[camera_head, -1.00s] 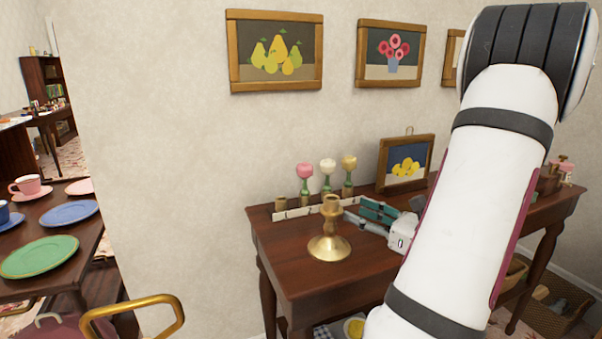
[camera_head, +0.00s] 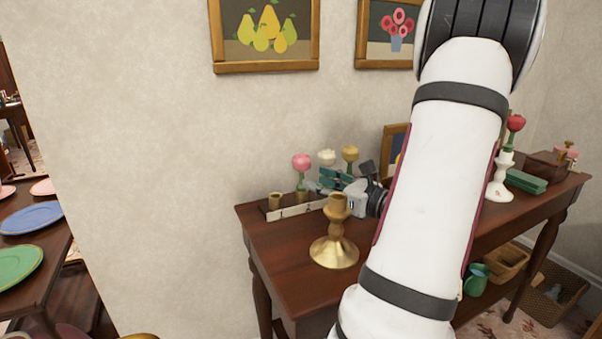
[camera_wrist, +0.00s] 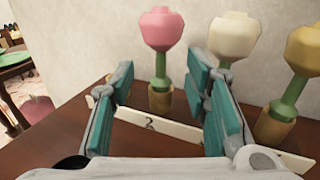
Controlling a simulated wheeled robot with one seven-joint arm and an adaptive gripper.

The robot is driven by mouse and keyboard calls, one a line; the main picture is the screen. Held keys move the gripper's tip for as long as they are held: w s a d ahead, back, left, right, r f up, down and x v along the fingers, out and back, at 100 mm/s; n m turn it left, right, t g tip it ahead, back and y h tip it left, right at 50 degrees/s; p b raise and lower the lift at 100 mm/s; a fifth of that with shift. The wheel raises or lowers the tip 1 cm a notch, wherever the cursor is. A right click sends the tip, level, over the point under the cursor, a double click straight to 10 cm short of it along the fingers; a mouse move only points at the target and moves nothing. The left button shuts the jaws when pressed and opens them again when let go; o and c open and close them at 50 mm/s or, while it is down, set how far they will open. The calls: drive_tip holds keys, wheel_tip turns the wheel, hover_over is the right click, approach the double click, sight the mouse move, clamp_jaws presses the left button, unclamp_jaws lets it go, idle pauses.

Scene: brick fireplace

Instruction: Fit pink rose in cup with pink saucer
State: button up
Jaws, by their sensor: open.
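In the head view my gripper (camera_head: 325,182) is low over the table, just right of the rose. A sliver of pink, likely the saucer (camera_head: 7,191), shows at the left edge; the cup is out of view.
A white flower (camera_wrist: 234,35) and a yellow flower (camera_wrist: 305,48) stand close right of the rose. A brass candlestick (camera_head: 335,240) stands in front. A numbered white strip (camera_wrist: 155,126) lies before the holders. Plates, including a blue one (camera_head: 32,218), are on the left table.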

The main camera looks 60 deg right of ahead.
sight(302, 173)
drive_tip(key=shift+w+d+r+b, duration=0.1)
drive_tip(key=shift+w+d+b, duration=0.15)
drive_tip(key=shift+w, duration=0.8)
drive_tip(key=shift+w+d+f+b, duration=0.1)
drive_tip(key=shift+w+b, duration=0.3)
drive_tip(key=shift+w, duration=0.6)
drive_tip(key=shift+w+d+r+b, duration=0.1)
drive_tip(key=shift+w+d+b, duration=0.15)
drive_tip(key=shift+w, duration=0.8)
clamp_jaws()
